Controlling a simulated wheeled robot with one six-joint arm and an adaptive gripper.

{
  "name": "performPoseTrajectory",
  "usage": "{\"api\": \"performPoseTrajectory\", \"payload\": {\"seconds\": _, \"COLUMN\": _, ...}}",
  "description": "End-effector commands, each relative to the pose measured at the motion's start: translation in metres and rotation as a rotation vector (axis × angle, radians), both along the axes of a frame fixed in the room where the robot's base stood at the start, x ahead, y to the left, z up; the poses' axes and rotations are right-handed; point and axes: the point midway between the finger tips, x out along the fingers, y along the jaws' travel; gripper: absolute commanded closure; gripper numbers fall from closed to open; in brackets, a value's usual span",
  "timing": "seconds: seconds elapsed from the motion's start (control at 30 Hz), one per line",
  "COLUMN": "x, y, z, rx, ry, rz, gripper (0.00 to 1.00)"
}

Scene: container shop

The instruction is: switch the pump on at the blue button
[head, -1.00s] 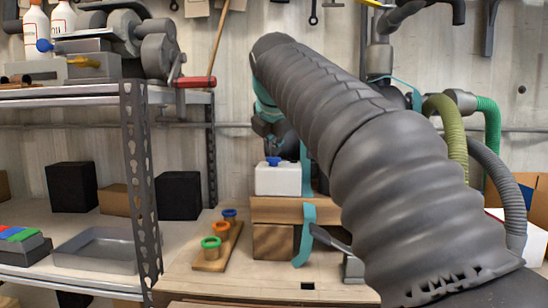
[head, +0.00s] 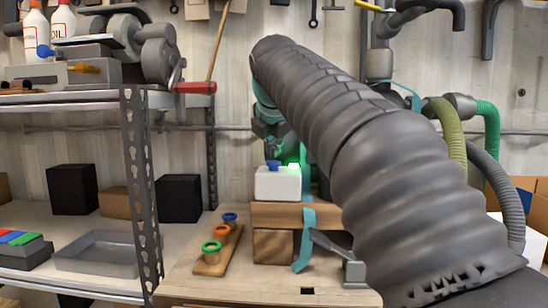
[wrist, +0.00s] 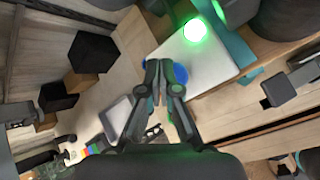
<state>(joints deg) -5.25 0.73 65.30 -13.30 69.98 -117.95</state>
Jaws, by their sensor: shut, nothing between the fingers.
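The blue button (head: 273,163) sits on top of a white box (head: 278,184), which stands on a wooden block. In the wrist view the blue button (wrist: 181,74) shows partly behind my gripper (wrist: 159,92), whose shut fingertips are over it. I cannot tell whether they touch it. A green lamp (head: 294,167) on the box is lit, and it glows in the wrist view (wrist: 196,30).
A wooden strip with blue, orange and green rings (head: 212,249) lies left of the box. A lever on a grey bracket (head: 354,272) stands at the front right. A metal shelf (head: 142,190) with a grey tray (head: 98,250) is at the left.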

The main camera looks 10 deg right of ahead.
Motion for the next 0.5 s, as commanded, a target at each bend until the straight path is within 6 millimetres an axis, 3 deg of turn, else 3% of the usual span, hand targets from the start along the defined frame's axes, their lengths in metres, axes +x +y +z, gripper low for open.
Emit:
{"api": "performPoseTrajectory", "payload": {"seconds": 0.27, "x": 0.000, "y": 0.000, "z": 0.001, "rx": 0.000, "ry": 0.000, "rz": 0.000, "gripper": 1.00}}
{"api": "performPoseTrajectory", "payload": {"seconds": 0.5, "x": 0.000, "y": 0.000, "z": 0.020, "rx": 0.000, "ry": 0.001, "rz": -0.001, "gripper": 1.00}}
